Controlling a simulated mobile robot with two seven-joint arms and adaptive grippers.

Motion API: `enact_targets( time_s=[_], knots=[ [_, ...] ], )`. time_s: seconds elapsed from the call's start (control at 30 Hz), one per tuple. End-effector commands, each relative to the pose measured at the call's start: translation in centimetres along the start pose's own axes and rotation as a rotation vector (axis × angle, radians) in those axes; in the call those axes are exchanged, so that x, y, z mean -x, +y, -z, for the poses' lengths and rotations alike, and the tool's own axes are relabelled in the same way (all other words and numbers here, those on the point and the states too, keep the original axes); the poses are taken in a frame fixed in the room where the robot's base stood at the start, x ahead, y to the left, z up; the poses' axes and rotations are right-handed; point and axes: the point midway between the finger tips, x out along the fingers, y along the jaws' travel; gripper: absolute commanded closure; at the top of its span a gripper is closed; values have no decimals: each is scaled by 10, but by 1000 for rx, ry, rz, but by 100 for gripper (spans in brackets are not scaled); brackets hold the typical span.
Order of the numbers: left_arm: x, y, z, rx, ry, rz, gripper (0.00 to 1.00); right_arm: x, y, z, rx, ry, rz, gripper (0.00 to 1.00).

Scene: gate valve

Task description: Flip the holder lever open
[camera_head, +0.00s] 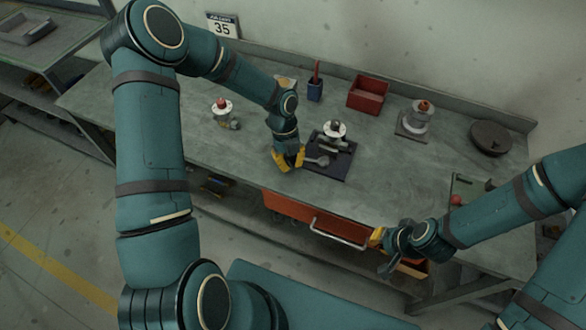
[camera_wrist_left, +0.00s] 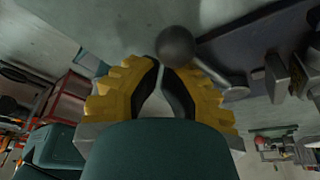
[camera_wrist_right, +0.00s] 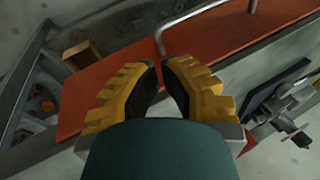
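The holder is a dark plate (camera_head: 341,163) on the workbench with a grey valve part (camera_head: 335,130) on it. Its lever has a round grey knob (camera_head: 323,160), low at the plate's left side. In the left wrist view the knob (camera_wrist_left: 177,46) is just beyond my fingertips, with its rod running right toward the dark plate (camera_wrist_left: 255,45). My left gripper (camera_head: 291,162) is beside the lever, its fingertips almost together, with nothing between them. Contact with the knob cannot be told. My right gripper (camera_head: 383,250) is in front of the bench, fingertips almost together and empty.
A red bin (camera_head: 368,95) and a blue cup (camera_head: 315,90) stand behind the holder. Another valve part (camera_head: 222,108) is left, one on a base (camera_head: 414,119) right, and a dark round part (camera_head: 490,137) farther right. An orange drawer (camera_head: 310,220) with a metal handle is below the bench top.

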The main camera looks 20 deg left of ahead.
Motion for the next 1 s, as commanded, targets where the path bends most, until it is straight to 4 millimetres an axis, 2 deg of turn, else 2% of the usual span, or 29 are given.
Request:
enact_targets(
  time_s=[0.4, 1.0],
  knots=[
    [6, -8, -20, -210, -2, -66, 100, -3, 1, 0, 0, 0, 0, 100],
    [8, -11, -23, -250, -3, -77, 100, -3, 1, 0, 0, 0, -1, 100]
  ],
)
